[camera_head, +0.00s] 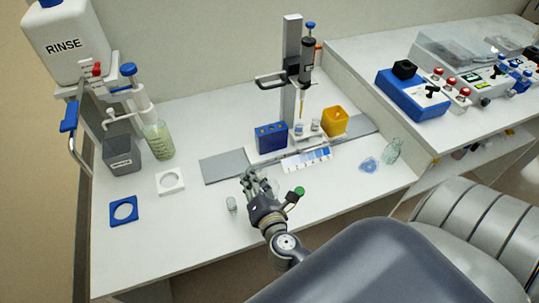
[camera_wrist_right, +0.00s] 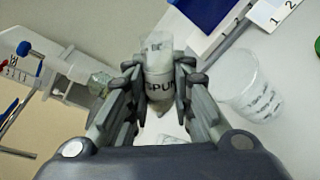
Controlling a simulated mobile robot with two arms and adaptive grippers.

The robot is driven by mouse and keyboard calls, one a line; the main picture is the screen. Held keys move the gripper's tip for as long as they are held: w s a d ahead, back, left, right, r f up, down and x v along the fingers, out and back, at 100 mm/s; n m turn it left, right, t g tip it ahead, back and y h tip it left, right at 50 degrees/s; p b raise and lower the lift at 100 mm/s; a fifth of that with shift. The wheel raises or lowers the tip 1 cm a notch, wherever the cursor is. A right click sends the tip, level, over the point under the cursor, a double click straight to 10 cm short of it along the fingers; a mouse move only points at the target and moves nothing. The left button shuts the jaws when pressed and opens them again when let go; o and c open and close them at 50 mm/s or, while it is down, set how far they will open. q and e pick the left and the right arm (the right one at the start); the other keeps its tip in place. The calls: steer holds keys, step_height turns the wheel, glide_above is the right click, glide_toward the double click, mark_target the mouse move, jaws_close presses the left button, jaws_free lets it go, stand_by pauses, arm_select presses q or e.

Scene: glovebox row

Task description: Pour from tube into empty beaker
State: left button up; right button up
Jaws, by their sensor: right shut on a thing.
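My right gripper (camera_head: 255,178) is over the front middle of the bench. In the wrist view the right gripper (camera_wrist_right: 158,80) is shut on a clear tube (camera_wrist_right: 158,58) with dark lettering that ends in "PUN". The fingers hide part of the tube. A clear beaker with markings (camera_wrist_right: 255,95) stands to the right of the gripper in the wrist view, apart from the tube, and looks empty. A small clear vessel (camera_head: 231,204) stands on the bench left of the gripper in the head view. My left gripper is not in view.
A pipette stand (camera_head: 291,75), blue box (camera_head: 271,138) and yellow box (camera_head: 334,122) stand behind the gripper. A grey container (camera_head: 122,155) and a greenish beaker (camera_head: 158,142) stand left under the rinse bottle (camera_head: 65,42). A green cap (camera_head: 299,191) shows right of the gripper.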

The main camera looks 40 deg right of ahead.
steer(key=shift+a+f+m+b, duration=0.1)
steer(key=shift+f+m+b, duration=0.2)
steer(key=shift+m+b, duration=0.3)
stand_by(1.2)
steer(key=shift+a+r+m+y+b, duration=0.1)
steer(key=shift+r+m+y+b, duration=0.3)
steer(key=shift+m, duration=0.2)
stand_by(1.9)
steer(key=shift+f+m+t+b, duration=0.45)
steer(key=shift+m+b, duration=0.25)
steer(key=shift+b, duration=0.4)
stand_by(1.7)
steer(key=shift+r+m, duration=0.15)
steer(key=shift+m, duration=0.15)
stand_by(0.6)
